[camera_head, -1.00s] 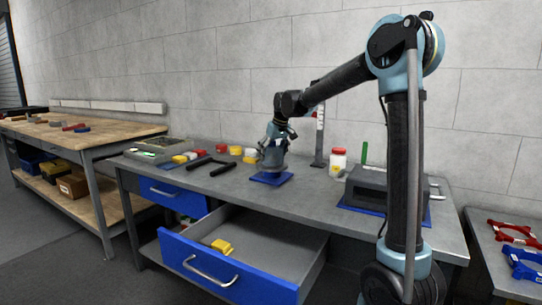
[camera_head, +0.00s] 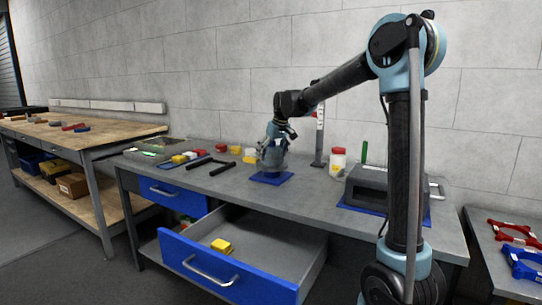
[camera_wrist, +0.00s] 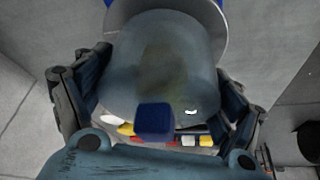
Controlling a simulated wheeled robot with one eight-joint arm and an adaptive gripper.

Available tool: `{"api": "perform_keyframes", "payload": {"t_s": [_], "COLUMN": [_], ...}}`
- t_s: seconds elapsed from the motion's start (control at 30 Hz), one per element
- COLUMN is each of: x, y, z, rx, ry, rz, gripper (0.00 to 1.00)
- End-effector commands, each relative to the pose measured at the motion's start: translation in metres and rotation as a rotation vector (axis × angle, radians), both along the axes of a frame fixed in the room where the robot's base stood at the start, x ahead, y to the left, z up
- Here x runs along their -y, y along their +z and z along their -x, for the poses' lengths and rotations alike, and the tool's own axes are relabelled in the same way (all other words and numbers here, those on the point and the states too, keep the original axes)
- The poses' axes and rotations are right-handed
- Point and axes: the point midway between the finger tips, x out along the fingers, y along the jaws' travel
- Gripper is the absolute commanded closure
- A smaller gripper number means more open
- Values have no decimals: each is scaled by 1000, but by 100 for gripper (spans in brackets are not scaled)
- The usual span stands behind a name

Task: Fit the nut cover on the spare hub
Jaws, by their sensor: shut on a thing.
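The nut cover (camera_wrist: 165,65) looks like a dull grey-blue dome and fills the middle of the wrist view. My gripper (camera_wrist: 160,105) has one finger on each side of it and is shut on it. In the head view my gripper (camera_head: 272,148) points down over the blue mat (camera_head: 258,180) on the bench. The spare hub seems to be under the cover; a pale grey round edge (camera_wrist: 222,45) shows past the dome in the wrist view. My gripper and the cover hide the contact, so I cannot tell whether the cover is seated.
A grey machine (camera_head: 378,187) and a red-lidded jar (camera_head: 338,164) stand right of the mat. A black handle (camera_head: 210,168) and several small coloured blocks lie to the left. An open blue-fronted drawer (camera_head: 205,268) juts out below, with a yellow block (camera_head: 221,246) inside.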

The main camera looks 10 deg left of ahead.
Motion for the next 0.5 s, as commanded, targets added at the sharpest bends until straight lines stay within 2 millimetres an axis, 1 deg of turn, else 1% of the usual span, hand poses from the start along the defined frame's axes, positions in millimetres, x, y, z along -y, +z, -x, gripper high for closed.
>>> {"api": "perform_keyframes", "payload": {"t_s": [0.5], "x": [0], "y": [-5], "z": [0], "rx": [0], "ry": [0], "rz": [0], "gripper": [39]}}
